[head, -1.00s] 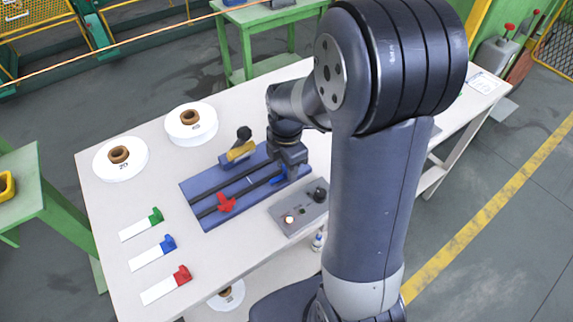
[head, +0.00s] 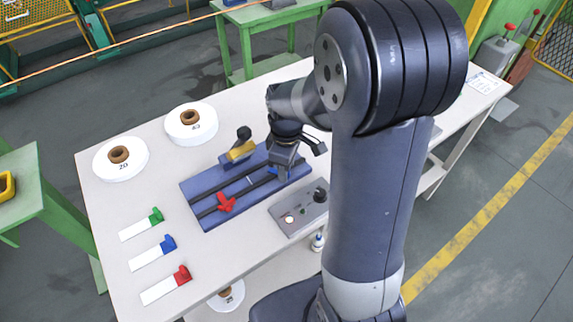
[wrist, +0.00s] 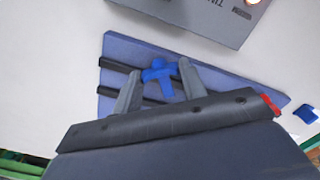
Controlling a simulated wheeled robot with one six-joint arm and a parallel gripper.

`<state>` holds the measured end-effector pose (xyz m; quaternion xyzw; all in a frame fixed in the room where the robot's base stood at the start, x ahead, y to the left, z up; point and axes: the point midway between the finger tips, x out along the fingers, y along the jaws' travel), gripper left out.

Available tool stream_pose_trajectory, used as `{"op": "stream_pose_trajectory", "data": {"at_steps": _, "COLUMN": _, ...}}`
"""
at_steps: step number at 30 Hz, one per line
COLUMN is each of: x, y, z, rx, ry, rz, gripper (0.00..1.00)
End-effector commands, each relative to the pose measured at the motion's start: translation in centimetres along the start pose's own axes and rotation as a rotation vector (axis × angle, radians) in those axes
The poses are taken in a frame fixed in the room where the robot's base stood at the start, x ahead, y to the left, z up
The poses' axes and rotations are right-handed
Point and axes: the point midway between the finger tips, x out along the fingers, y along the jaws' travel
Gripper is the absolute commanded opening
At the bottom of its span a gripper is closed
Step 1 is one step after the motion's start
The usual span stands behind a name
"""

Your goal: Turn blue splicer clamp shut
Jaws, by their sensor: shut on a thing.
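The blue splicer clamp (wrist: 160,76) stands on the blue splicer base (wrist: 225,84), across its dark rails. In the wrist view its cross-shaped handle is between the two fingers of my gripper (wrist: 159,86), which is shut on it. In the head view my gripper (head: 281,172) points down over the right part of the splicer base (head: 208,222) and hides most of the blue clamp. The red clamp (head: 226,203) sits toward the front left of the base. A small part of it shows behind my gripper in the wrist view (wrist: 270,104).
A grey control box (head: 300,208) with a lit button and black knob stands right of the base. Two white reels (head: 120,160) lie at the back left. Green, blue and red tagged strips (head: 152,252) lie at the left. A black-knobbed yellow part (head: 241,149) stands behind the rails.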

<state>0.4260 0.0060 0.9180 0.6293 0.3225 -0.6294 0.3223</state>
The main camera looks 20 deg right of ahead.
Motion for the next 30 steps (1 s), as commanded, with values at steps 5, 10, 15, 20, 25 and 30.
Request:
{"op": "stream_pose_trajectory", "data": {"at_steps": 5, "x": -0.06, "y": 0.04, "z": 0.01, "rx": 0.167, "ry": 0.000, "rz": 0.002, "gripper": 0.17}}
{"op": "stream_pose_trajectory", "data": {"at_steps": 10, "x": -0.06, "y": 0.04, "z": 0.01, "rx": 0.319, "ry": 0.000, "rz": 0.002, "gripper": 0.17}}
{"op": "stream_pose_trajectory", "data": {"at_steps": 15, "x": -0.06, "y": 0.04, "z": 0.01, "rx": 0.449, "ry": 0.000, "rz": 0.002, "gripper": 0.17}}
{"op": "stream_pose_trajectory", "data": {"at_steps": 20, "x": -0.06, "y": 0.04, "z": 0.01, "rx": 0.542, "ry": 0.000, "rz": 0.001, "gripper": 0.17}}
{"op": "stream_pose_trajectory", "data": {"at_steps": 25, "x": -0.06, "y": 0.04, "z": 0.01, "rx": 0.606, "ry": 0.000, "rz": 0.001, "gripper": 0.17}}
{"op": "stream_pose_trajectory", "data": {"at_steps": 30, "x": -0.06, "y": 0.04, "z": 0.01, "rx": 0.639, "ry": 0.000, "rz": 0.001, "gripper": 0.17}}
